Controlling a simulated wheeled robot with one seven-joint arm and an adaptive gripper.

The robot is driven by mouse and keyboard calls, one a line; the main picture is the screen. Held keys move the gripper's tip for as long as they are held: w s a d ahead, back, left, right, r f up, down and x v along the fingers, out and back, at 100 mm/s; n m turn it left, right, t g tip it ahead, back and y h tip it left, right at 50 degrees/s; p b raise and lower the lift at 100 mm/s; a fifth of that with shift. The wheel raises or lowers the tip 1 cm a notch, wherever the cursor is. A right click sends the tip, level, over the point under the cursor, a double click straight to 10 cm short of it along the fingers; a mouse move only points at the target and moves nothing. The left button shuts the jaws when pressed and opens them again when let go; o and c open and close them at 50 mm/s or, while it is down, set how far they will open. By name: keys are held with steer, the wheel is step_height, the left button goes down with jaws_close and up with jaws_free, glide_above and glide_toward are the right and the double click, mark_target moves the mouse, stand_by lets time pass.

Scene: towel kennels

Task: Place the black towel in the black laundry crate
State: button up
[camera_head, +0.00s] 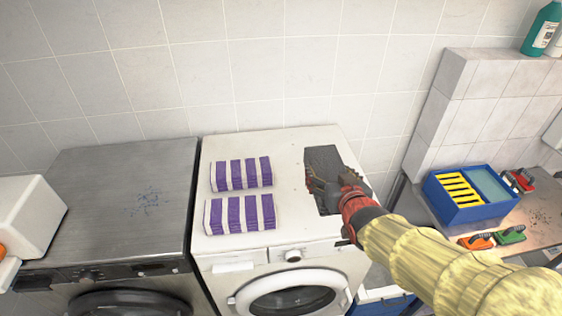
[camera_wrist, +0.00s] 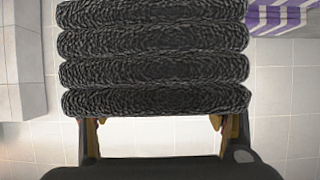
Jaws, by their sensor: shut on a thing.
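The black towel (camera_head: 322,156) is at the right side of the white washing machine's top in the head view. It is folded in several thick layers, which fill the upper middle of the wrist view (camera_wrist: 155,60). My gripper (camera_head: 322,184) is shut on the towel, and its two fingers show at the towel's near edge in the wrist view (camera_wrist: 158,124). My gripper hides part of the towel in the head view, and I cannot tell whether the towel touches the machine top. I see no black laundry crate in either view.
Two purple-and-white striped towels (camera_head: 241,174) (camera_head: 240,214) lie on the white washing machine (camera_head: 290,236), left of my gripper. A dark grey machine (camera_head: 110,200) stands left. A blue box (camera_head: 462,213) with yellow dividers and several brushes (camera_head: 510,236) sit on the right table. A tiled wall stands behind.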

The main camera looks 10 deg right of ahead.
steer(key=w+f, duration=0.1)
steer(key=w, duration=0.2)
steer(key=w+a+f+p, duration=0.1)
steer(key=w, duration=0.2)
steer(key=w+a+f, duration=0.1)
steer(key=w+f, duration=0.1)
steer(key=w, duration=0.1)
steer(key=shift+a, duration=0.25)
steer(key=w+f, duration=0.2)
steer(key=w+a+f+p, duration=0.1)
steer(key=f, duration=0.1)
steer(key=shift+w+f, duration=0.25)
steer(key=shift+w, duration=0.15)
steer(key=shift+w+a+f, duration=0.2)
steer(key=shift+w+f, duration=0.3)
steer(key=shift+f, duration=1.75)
steer(key=shift+f, duration=0.15)
steer(key=o, duration=1.2)
steer(key=shift+o, duration=0.5)
